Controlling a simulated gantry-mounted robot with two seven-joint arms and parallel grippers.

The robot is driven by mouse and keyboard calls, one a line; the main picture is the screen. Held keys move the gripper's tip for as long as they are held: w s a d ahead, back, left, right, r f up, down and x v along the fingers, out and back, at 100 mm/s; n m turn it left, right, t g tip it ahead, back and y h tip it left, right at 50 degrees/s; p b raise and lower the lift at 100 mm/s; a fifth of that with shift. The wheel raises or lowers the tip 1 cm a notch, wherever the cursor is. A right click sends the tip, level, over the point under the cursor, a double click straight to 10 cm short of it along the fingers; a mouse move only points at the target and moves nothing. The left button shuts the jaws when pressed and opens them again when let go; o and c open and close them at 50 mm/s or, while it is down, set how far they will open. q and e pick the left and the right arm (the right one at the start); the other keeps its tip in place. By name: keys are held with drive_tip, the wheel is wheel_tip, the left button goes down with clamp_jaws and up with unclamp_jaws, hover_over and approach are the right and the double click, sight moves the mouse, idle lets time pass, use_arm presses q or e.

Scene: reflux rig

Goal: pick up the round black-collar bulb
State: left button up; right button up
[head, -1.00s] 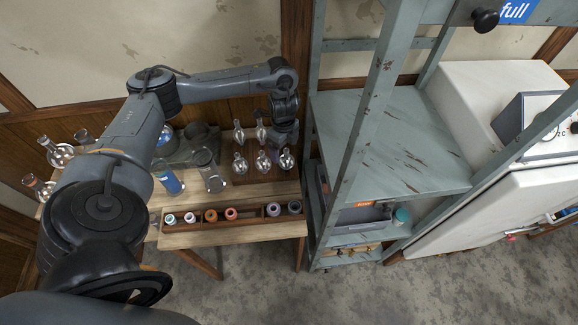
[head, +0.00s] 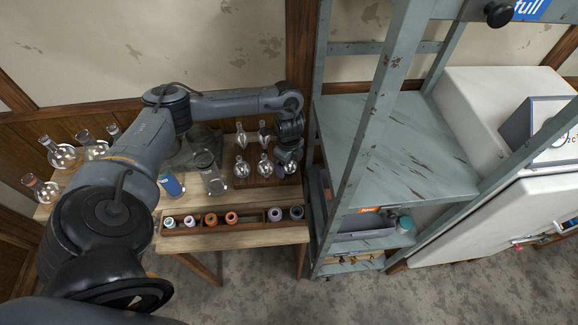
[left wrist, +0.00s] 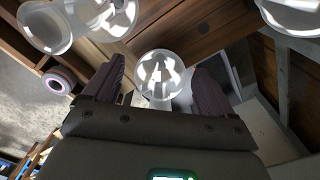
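A clear round bulb (left wrist: 160,74) sits between the two dark fingers of my left gripper (left wrist: 160,66) in the left wrist view. Gaps show on both sides, so the gripper is open around it. In the head view my left gripper (head: 290,152) is low over the right end of the wooden bulb rack (head: 255,182), at the front right bulb (head: 287,167). Other clear bulbs stand in the rack, among them the front middle bulb (head: 264,168) and front left bulb (head: 242,170). I cannot make out a black collar on any of them. My right gripper is not in view.
A wooden tray (head: 250,225) of coloured collars lies along the table's (head: 215,241) front. A blue-filled beaker (head: 171,184) and a clear beaker (head: 208,172) stand left of the rack. More flasks (head: 62,155) are at far left. A grey shelf unit (head: 385,150) stands close on the right.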

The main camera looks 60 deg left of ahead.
use_arm(q)
drive_tip(key=c, duration=0.8)
drive_tip(key=shift+r, duration=0.15)
drive_tip(key=shift+c, duration=0.2)
drive_tip(key=shift+r, duration=0.3)
wheel_tip(320, 180, up, 8)
drive_tip(key=p, duration=0.4)
drive_tip(key=shift+r, duration=0.1)
drive_tip(key=shift+r+p, duration=0.3)
drive_tip(key=shift+r, duration=0.2)
drive_tip(key=shift+d, duration=0.1)
